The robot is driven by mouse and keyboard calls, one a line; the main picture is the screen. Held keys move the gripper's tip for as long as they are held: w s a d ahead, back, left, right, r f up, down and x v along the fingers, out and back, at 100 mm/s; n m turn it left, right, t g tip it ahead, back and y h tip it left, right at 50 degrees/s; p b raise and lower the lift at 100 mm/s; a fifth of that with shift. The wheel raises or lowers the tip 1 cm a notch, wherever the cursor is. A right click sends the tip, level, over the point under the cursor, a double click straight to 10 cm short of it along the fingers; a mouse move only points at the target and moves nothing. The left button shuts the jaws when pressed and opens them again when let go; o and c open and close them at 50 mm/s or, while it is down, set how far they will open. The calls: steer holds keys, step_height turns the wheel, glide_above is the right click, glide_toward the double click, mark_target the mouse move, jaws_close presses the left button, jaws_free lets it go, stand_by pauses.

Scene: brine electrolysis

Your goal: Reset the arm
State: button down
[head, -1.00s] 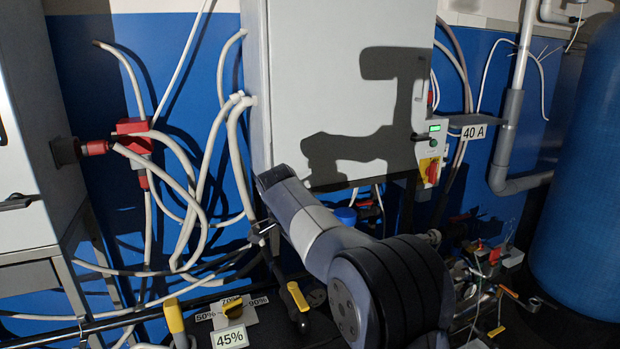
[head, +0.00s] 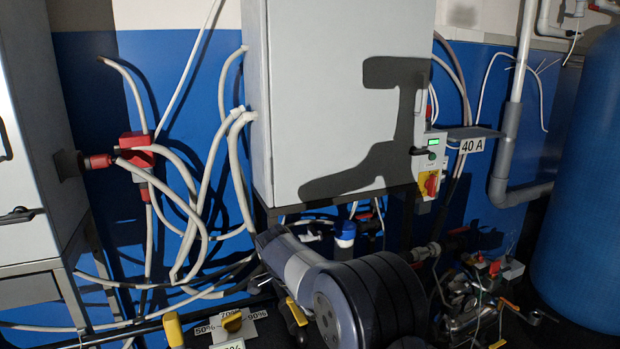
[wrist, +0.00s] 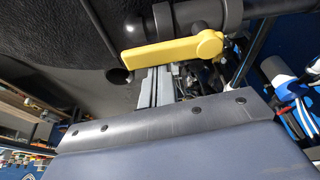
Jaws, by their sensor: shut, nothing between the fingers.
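My arm (head: 365,300) reaches from the lower middle of the head view toward the pipes below the grey cabinet, and its forearm hides part of them. In the wrist view the dark, bolted body of my gripper fills the bottom. Two narrow grey fingers of my gripper (wrist: 155,84) stick out beyond it, side by side and shut, with nothing seen between them. Their tips appear close to a yellow valve handle (wrist: 175,48) on a dark pipe; I cannot tell whether they touch. In the head view a yellow handle (head: 297,311) is left of my arm.
The grey cabinet (head: 345,105) stands behind my arm, with a switch panel (head: 431,170) and a 40 A label (head: 472,146) at its right. A dial with percent marks (head: 232,321) is lower left. A blue tank (head: 585,200) stands at right; hoses (head: 205,185) hang at left.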

stand_by(0.3)
step_height(320, 180, up, 9)
steer(key=b, duration=0.1)
step_height(320, 180, down, 9)
steer(key=p, duration=0.1)
steer(key=shift+w+d+n+t+y+p, duration=0.35)
steer(key=shift+w+n+p, duration=0.6)
steer(key=shift+n, duration=0.6)
steer(key=shift+w+d+n+t+y+p, duration=0.4)
steer(key=shift+w+n+p, duration=0.3)
steer(key=shift+n+p, duration=0.65)
steer(key=shift+w+d+n+t+y+p, duration=0.2)
steer(key=shift+w+n+y+p, duration=0.45)
steer(key=shift+n, duration=1.15)
steer(key=shift+w, duration=0.1)
